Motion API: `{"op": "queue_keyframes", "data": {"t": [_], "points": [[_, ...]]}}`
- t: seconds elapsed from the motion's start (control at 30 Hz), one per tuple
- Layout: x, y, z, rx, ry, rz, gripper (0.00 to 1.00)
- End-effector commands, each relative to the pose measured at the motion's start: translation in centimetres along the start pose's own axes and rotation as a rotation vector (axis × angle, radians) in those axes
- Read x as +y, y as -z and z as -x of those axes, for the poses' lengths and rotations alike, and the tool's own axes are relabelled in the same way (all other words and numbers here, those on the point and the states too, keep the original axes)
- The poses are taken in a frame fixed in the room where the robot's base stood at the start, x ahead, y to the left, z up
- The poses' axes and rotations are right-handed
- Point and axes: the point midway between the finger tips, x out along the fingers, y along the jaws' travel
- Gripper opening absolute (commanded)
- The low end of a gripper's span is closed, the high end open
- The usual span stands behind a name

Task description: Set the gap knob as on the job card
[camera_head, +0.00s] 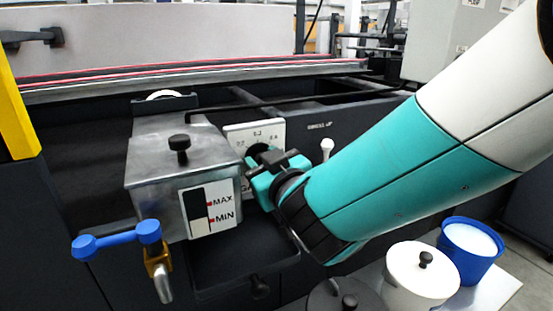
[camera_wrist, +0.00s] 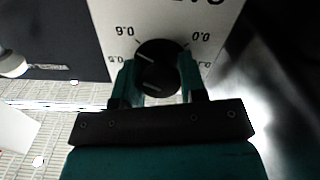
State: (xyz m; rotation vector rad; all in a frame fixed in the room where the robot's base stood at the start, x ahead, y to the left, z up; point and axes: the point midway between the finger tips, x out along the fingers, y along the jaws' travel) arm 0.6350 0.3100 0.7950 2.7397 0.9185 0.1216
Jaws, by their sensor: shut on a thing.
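The gap knob (camera_wrist: 158,54) is round and black, on a white scale plate (camera_wrist: 206,22) with printed numbers that appear upside down in the wrist view. A short pale mark shows on the knob's face; I cannot tell which number it points to. My gripper (camera_wrist: 157,80) is shut on the knob, one teal finger on each side. In the head view my gripper (camera_head: 264,166) is at the scale plate (camera_head: 270,132), right of the metal glue box, and hides most of the knob (camera_head: 260,149). I cannot make out a job card in either view.
The metal box (camera_head: 150,150) with a MAX/MIN gauge (camera_head: 208,210) stands close left of my gripper. A blue-handled valve (camera_head: 118,240) sticks out in front. A small white-tipped lever (camera_head: 327,147) is to the right. A white lidded pot (camera_head: 420,275) and a blue bucket (camera_head: 470,250) stand lower right.

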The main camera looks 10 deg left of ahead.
Motion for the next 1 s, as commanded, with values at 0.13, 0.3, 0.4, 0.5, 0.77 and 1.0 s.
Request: {"op": "queue_keyframes", "data": {"t": [0.13, 0.3, 0.4, 0.5, 0.77, 1.0], "points": [[0.19, 0.07, 0.03, -0.002, -0.002, 0.142, 0.14], [0.23, 0.08, 0.04, -0.004, -0.002, 0.304, 0.14], [0.26, 0.08, 0.04, -0.005, -0.002, 0.400, 0.14], [0.29, 0.14, 0.04, -0.004, -0.002, 0.496, 0.14], [0.35, 0.17, 0.04, -0.006, -0.001, 0.743, 0.14], [0.37, 0.19, 0.04, -0.007, 0.000, 0.971, 0.14]]}}
